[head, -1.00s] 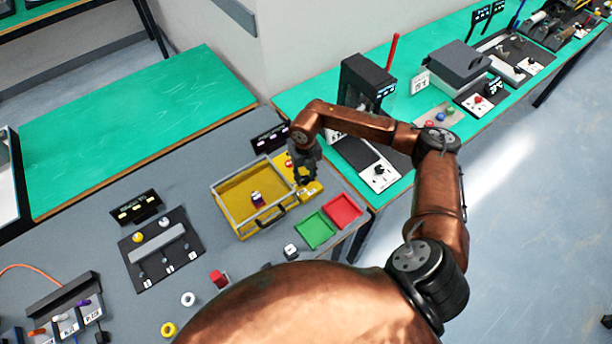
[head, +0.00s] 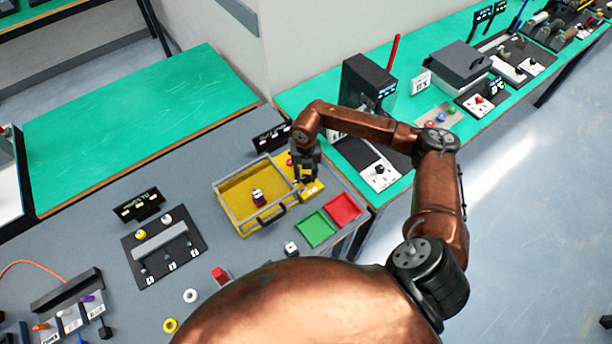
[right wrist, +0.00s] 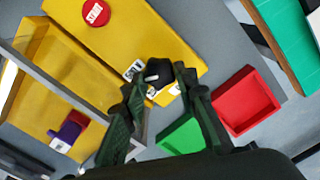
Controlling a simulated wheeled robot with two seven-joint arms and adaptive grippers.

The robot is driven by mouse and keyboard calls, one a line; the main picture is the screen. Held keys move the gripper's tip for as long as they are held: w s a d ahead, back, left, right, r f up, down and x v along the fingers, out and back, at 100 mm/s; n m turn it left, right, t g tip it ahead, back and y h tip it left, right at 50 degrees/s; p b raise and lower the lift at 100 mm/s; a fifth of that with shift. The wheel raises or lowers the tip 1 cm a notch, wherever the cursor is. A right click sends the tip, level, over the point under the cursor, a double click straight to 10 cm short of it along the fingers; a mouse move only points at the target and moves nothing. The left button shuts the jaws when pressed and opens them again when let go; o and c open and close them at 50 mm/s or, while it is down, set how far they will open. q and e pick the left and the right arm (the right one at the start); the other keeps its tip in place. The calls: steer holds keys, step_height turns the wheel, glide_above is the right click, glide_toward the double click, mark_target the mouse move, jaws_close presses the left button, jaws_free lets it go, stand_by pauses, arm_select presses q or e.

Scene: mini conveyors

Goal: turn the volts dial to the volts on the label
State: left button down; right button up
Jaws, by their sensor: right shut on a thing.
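The volts dial appears as a small dark knob (right wrist: 158,72) on a yellow panel (right wrist: 150,28), seen in the right wrist view. White labels sit beside the knob; their print is too small to read. My right gripper (right wrist: 158,78) is shut on the knob, one finger on each side of it. In the head view my right gripper (head: 305,180) reaches down to the panel at the right side of the yellow tray. A red round button (right wrist: 96,13) is on the same panel. A purple and red item (right wrist: 70,132) with a white label lies in the tray. My left gripper is not in view.
A grey-railed yellow tray (head: 222,205) stands left of the panel. A green bin (head: 318,230) and a red bin (head: 343,208) lie to its right, near the table edge. A dark sign (head: 271,136) stands behind.

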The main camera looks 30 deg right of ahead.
mark_target(306, 179)
steer(key=shift+w+r, duration=0.1)
steer(key=o, duration=1.2)
steer(key=shift+c, duration=0.2)
step_height(306, 179, up, 12)
